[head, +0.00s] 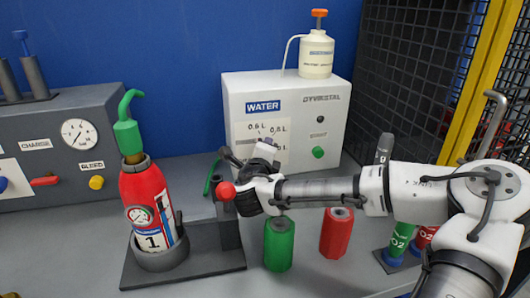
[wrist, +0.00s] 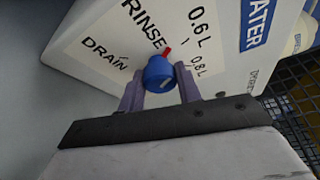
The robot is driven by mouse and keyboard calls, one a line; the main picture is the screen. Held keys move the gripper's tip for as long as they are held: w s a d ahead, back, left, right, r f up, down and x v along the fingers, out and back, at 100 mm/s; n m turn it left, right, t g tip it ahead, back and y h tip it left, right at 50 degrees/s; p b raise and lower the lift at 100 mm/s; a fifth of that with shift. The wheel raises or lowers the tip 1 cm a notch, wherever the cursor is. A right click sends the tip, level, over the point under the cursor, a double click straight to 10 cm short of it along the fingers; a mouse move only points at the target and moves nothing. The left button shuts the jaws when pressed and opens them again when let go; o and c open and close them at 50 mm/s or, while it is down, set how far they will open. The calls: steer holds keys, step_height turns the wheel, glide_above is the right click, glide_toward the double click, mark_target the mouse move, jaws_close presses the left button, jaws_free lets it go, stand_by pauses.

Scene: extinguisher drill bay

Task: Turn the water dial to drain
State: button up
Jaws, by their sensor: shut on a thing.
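The water dial (wrist: 160,71) is a blue knob with a red pointer on the front of the white WATER box (head: 240,98). In the wrist view its pointer aims up, between the RINSE and 0.6 L labels. The DRAIN label (wrist: 105,48) is to the left and 0.8 L to the right. My gripper (wrist: 160,84) is shut on the dial, one finger on each side. In the head view my gripper (head: 264,153) is at the box front and hides the dial and part of its label plate.
A red extinguisher (head: 147,205) stands in a dark holder left of my wrist. A green cylinder (head: 279,244) and a red one (head: 337,232) stand below my arm. A green button (head: 318,152) is right of the dial. A mesh guard (head: 415,70) closes the right.

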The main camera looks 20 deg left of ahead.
mark_target(267, 112)
stand_by(0.3)
steer(key=o, duration=1)
steer(key=shift+c, duration=0.2)
steer(key=o, duration=0.6)
steer(key=r, duration=0.9)
steer(key=shift+w+a+r+p, duration=0.15)
steer(key=shift+w+r+p, duration=0.15)
steer(key=shift+w, duration=0.05)
steer(key=r, duration=0.6)
steer(key=r+p, duration=0.1)
steer(key=r, duration=0.2)
steer(key=shift+s+d+r, duration=0.2)
steer(key=shift+s+r, duration=0.05)
steer(key=shift+r, duration=0.15)
steer(key=c, duration=0.6)
steer(key=shift+r, duration=0.35)
steer(key=shift+s, duration=0.1)
